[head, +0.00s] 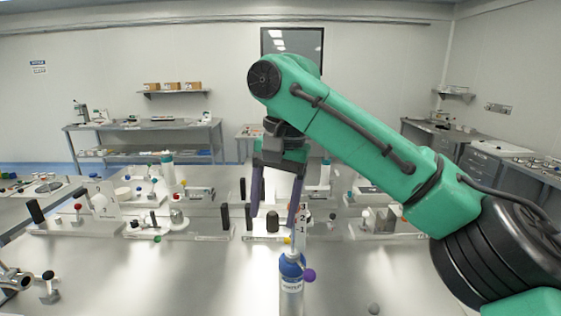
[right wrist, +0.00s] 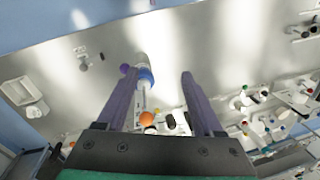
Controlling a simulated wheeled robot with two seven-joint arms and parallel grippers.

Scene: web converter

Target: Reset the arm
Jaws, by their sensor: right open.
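My right arm comes in from the right in the head view, green with black joints. Its gripper (head: 273,212) hangs down over the table with two dark purple fingers spread apart and nothing between them. In the right wrist view the gripper (right wrist: 163,90) is also open. A white bottle with a blue top (head: 291,270) stands on the table just below and in front of the fingers, with a purple ball (head: 309,275) beside its top. In the right wrist view the bottle's blue part (right wrist: 145,77) lies in line between the fingers. My left gripper is not in view.
The grey metal table (head: 200,280) carries several small fixtures with coloured balls across its middle. The front left centre is fairly clear. A metal fixture (head: 15,280) stands at the left edge.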

